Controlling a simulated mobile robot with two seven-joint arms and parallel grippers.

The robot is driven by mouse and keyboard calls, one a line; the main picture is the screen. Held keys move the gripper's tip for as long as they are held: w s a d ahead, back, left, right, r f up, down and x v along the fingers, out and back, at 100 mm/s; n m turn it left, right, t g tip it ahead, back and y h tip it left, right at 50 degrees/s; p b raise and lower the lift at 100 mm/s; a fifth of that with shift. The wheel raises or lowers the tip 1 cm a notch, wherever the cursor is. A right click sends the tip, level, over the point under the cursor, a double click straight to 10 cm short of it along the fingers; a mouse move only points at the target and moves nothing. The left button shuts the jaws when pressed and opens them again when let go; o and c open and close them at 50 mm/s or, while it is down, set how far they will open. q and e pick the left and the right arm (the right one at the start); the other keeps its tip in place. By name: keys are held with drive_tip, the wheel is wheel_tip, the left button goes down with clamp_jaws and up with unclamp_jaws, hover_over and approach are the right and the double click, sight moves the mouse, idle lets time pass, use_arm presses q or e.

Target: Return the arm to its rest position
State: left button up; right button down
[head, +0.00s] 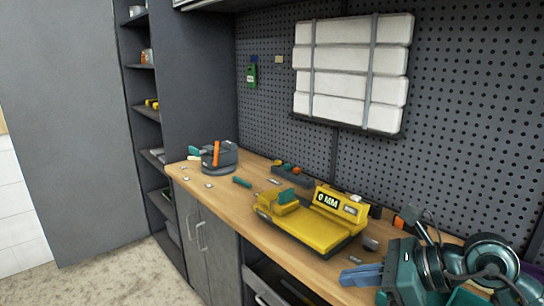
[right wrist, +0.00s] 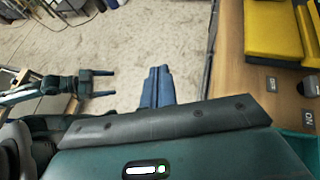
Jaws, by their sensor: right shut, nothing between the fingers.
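My right gripper (head: 362,275) is at the lower right of the head view, at the front edge of the workbench. Its blue fingers are together with nothing between them. In the right wrist view, the closed fingers (right wrist: 158,87) point out over the pale floor, left of the bench edge. My left gripper (right wrist: 100,84) shows at the left of the right wrist view, with two dark fingers apart and empty. It is not in the head view. A yellow device (head: 310,225) with a "0 MM" display stands on the bench, behind and left of my right gripper.
The wooden workbench (head: 222,199) runs along a pegboard wall. A dark grey tool with an orange part (head: 218,157) stands at its far end. A small grey tray (head: 291,176) sits near the wall. The floor (head: 120,277) before the cabinets is clear.

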drive_tip(key=s+a+m+t+y, duration=0.35)
drive_tip(key=a+m+y, duration=0.25)
drive_tip(key=m+y, duration=0.3)
drive_tip(key=d+f+m+t+h, duration=0.35)
drive_tip(key=f+m+h, duration=0.2)
drive_tip(key=m, duration=0.65)
drive_tip(key=d+f+m+t+h, duration=0.3)
drive_tip(key=f+m+t+h, duration=0.25)
drive_tip(key=m, duration=0.75)
use_arm(q)
drive_tip(key=shift+s+a+f+g+y+p, duration=0.35)
drive_tip(key=shift+a+f, duration=0.2)
drive_tip(key=shift+f, duration=0.25)
use_arm(e)
drive_tip(key=s+f+m+g+h, duration=0.2)
drive_tip(key=s+f+m, duration=0.3)
drive_tip(key=f, duration=0.4)
drive_tip(key=s+f+m+g+h, duration=0.3)
drive_tip(key=s+f+m+g, duration=0.2)
drive_tip(key=f, duration=0.4)
drive_tip(key=shift+s+m, duration=0.8)
drive_tip(key=shift+s, duration=0.05)
